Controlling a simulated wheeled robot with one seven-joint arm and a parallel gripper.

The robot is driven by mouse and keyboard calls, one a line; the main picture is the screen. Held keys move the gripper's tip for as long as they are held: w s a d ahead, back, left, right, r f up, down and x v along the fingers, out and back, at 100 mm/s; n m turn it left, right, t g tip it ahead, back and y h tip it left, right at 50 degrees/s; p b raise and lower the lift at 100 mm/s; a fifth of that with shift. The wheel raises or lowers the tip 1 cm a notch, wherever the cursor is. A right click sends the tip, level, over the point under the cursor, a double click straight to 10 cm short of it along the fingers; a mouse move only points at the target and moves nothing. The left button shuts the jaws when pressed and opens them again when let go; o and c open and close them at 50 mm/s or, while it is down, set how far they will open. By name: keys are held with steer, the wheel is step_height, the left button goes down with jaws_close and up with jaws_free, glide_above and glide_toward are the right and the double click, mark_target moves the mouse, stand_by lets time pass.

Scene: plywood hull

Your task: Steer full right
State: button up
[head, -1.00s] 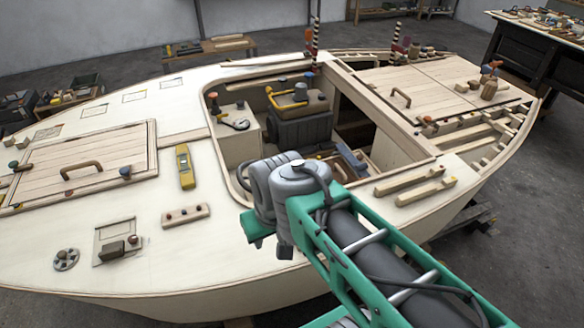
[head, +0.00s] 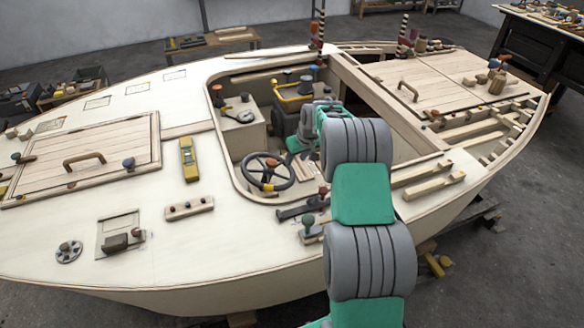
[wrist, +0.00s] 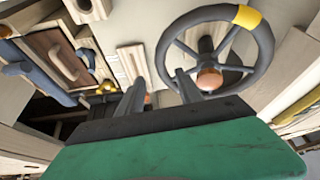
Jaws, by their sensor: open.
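The dark steering wheel (head: 250,183) stands in the cockpit near its front left corner, with a yellow mark on its rim at the lower side. In the wrist view the wheel (wrist: 168,62) fills the upper right, its yellow mark at the top right. A reddish-brown knob (wrist: 209,79) shows low within the wheel's outline. My gripper (head: 298,143) is over the cockpit, up and right of the wheel. In the wrist view its two fingers (wrist: 158,88) are apart, and the right one overlaps the wheel's lower left side. I cannot tell whether it touches. Nothing is held.
A lever panel (head: 308,205) lies right of the wheel, close by my arm. The engine box with yellow pipe (head: 295,95) is farther back. Cockpit coaming (head: 222,155) surrounds the opening. A yellow level (head: 188,160) lies on the left deck.

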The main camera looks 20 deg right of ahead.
mark_target(291, 168)
steer(key=x, duration=0.7)
steer(key=shift+p, duration=0.3)
jaws_close()
stand_by(0.9)
